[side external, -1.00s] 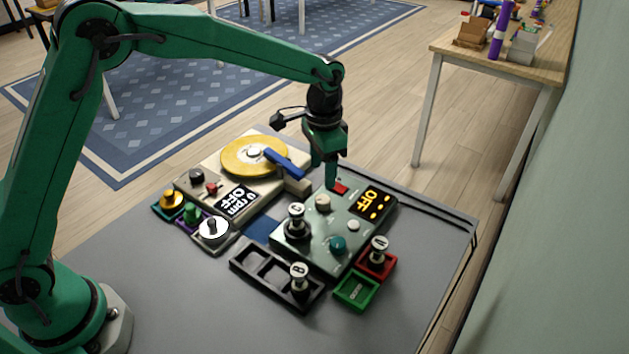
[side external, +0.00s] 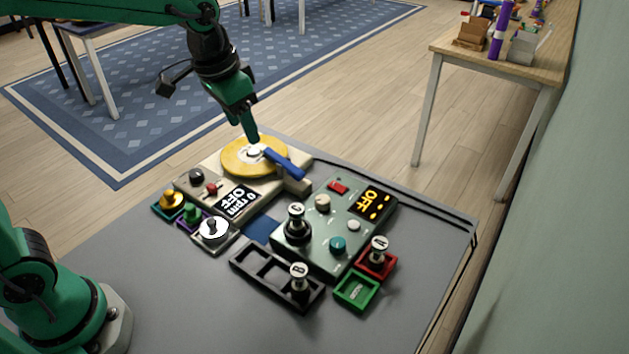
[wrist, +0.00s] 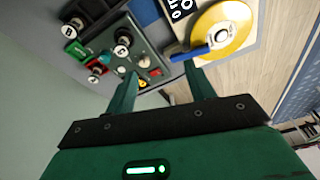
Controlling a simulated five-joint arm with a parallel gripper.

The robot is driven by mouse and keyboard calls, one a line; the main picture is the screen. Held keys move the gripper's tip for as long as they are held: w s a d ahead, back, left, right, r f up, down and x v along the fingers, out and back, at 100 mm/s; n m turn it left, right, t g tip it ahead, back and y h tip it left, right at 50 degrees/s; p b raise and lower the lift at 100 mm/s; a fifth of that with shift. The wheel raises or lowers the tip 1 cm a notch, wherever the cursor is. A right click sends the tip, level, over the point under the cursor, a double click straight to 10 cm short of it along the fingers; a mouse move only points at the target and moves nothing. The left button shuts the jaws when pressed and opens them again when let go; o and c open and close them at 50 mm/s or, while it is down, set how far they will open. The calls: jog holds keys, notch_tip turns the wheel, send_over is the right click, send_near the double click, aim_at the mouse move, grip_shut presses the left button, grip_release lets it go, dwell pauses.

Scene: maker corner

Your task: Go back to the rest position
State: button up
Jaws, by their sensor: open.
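My gripper (side external: 252,138) is raised above the far side of the table, and in the side view its fingertips overlap the yellow disc (side external: 236,160) of the turntable device. In the wrist view, my gripper (wrist: 160,82) shows two green fingers spread apart with nothing between them. The turntable device also has a display (side external: 239,201), which reads 0 rpm OFF.
A black tray (side external: 250,275) holds a knob marked B (side external: 298,274). A red tray (side external: 388,267) holds another knob, beside a green tray (side external: 345,303). Small knobs in coloured trays stand left of the turntable. The grey tabletop (side external: 170,300) is clear in front.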

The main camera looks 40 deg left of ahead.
jog(key=s+a+n+t, duration=0.1)
jog(key=s+a, duration=0.2)
jog(key=s, duration=0.5)
jog(key=s+a+n+t, duration=0.2)
jog(key=s+a, duration=0.1)
jog(key=s, duration=0.5)
jog(key=shift+s+a+r, duration=0.15)
jog(key=shift+a+r, duration=0.1)
jog(key=shift+a, duration=0.15)
jog(key=shift+c, duration=0.3)
